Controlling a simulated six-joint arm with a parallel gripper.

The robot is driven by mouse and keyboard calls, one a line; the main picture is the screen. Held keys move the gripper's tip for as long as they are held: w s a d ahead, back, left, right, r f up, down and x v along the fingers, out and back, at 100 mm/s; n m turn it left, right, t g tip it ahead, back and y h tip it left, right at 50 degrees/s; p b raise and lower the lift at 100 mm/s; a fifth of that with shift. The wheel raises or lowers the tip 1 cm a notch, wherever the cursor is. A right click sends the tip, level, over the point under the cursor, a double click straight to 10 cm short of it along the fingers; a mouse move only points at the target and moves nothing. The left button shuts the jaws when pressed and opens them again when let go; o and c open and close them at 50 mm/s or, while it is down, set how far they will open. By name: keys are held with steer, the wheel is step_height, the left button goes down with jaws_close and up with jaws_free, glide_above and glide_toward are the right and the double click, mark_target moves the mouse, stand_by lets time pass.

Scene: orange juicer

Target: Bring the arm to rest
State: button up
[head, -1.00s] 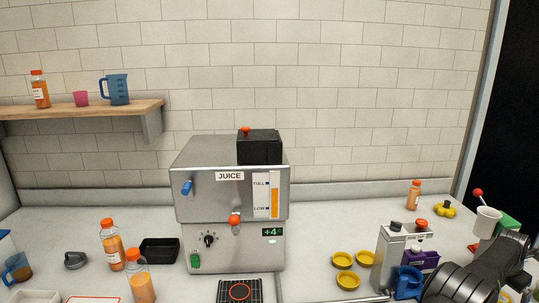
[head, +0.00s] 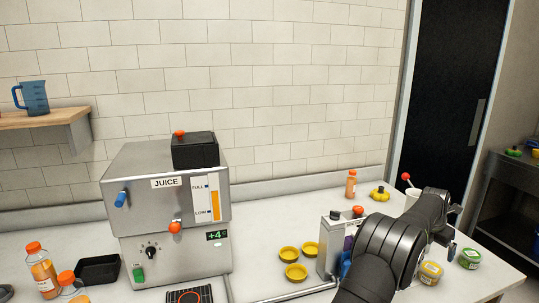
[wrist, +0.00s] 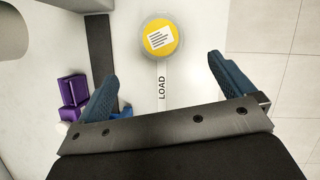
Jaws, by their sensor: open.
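My gripper (wrist: 163,68) is open in the wrist view, its two blue fingers wide apart with nothing between them. Beyond the fingertips is a round jar with a yellow lid and white label (wrist: 160,36), apart from the fingers. My black arm fills the lower right of the head view and reaches over the right end of the counter; the fingers are not clear there. A yellow-labelled jar (head: 430,272) and a green-lidded jar (head: 469,258) stand beside the arm. The juicer (head: 168,205) stands to the left, well apart from it.
Yellow round dishes (head: 295,272) lie between the juicer and a steel dispenser (head: 330,245) close to my arm. An orange bottle (head: 351,184) stands at the back. A purple block (wrist: 73,92) and a strip marked LOAD (wrist: 162,88) show in the wrist view.

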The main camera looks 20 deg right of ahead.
mark_target(432, 268)
steer(key=x, duration=1.2)
steer(key=shift+s+a, duration=0.1)
step_height(432, 268, up, 4)
steer(key=shift+r, duration=0.15)
steer(key=s+r, duration=0.7)
steer(key=s, duration=0.4)
steer(key=w+a+r+m+g, duration=0.1)
steer(key=w+a, duration=0.3)
steer(key=a, duration=0.3)
steer(key=w+a+m, duration=0.2)
steer(key=w+a, duration=0.2)
steer(key=a, duration=0.3)
steer(key=w+a+r+m+g, duration=0.1)
steer(key=w+a, duration=0.2)
steer(key=a, duration=0.4)
steer(key=w+a+r+m+g, duration=0.1)
steer(key=a+m, duration=0.4)
steer(key=a, duration=2.2)
steer(key=shift+w+r+g+y, duration=0.3)
steer(key=shift+w+r, duration=0.05)
steer(key=shift+w, duration=0.1)
